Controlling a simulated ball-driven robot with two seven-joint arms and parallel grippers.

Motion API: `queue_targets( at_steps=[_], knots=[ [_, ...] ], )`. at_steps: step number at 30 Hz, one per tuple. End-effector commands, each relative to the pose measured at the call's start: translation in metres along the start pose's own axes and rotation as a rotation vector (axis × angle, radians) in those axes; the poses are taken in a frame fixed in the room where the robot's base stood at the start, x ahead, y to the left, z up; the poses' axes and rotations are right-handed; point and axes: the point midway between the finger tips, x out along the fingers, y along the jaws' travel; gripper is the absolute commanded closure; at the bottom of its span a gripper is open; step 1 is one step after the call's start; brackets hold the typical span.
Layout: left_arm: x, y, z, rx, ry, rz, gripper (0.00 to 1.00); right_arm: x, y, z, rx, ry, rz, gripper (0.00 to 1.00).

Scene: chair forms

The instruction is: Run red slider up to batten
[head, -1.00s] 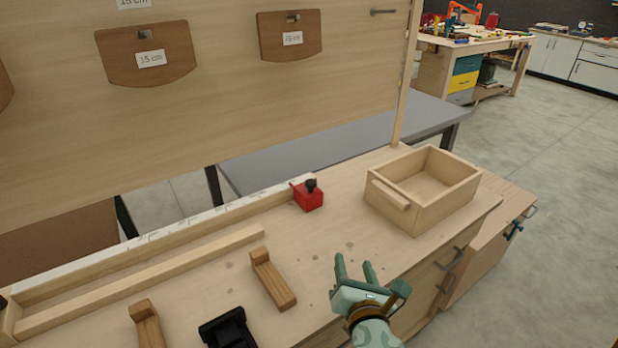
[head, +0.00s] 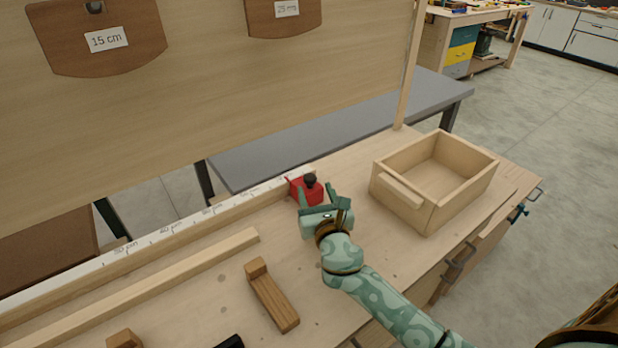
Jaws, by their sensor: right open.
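The red slider (head: 303,188) with a black knob on top sits at the right end of the marked fence (head: 160,240) in the head view. My right gripper (head: 319,193) is open at the slider, its fingers pointing away from me, one near the slider's front and the other to its right. I cannot tell whether the fingers touch it. The likely batten, a long pale strip (head: 150,285), lies on the bench in front of the fence, with its right end left of the slider. My left gripper is not in view.
An open wooden box (head: 408,207) stands on the bench to the right of my right gripper. A dark wooden block with a raised end (head: 272,297) lies in front of the batten. Another block (head: 124,339) and a black object (head: 230,342) show at the lower edge.

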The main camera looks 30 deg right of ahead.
Motion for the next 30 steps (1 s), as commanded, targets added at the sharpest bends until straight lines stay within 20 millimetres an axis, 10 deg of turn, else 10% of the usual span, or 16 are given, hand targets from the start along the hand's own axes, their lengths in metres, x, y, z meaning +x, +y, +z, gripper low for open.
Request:
queue_targets(
  at_steps=[9, 21, 27, 30],
  knots=[
    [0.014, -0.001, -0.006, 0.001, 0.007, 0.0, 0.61, 0.057, 0.0, -0.002, 0.0, 0.001, -0.001, 0.5],
    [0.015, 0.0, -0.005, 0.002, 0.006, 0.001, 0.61, 0.066, 0.0, 0.0, 0.001, 0.001, 0.0, 0.5],
    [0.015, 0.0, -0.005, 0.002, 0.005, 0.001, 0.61, 0.066, 0.0, 0.0, 0.001, 0.001, 0.0, 1.0],
    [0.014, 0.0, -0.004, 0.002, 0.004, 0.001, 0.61, 0.065, 0.002, -0.001, 0.002, 0.002, 0.001, 1.0]
  ],
)
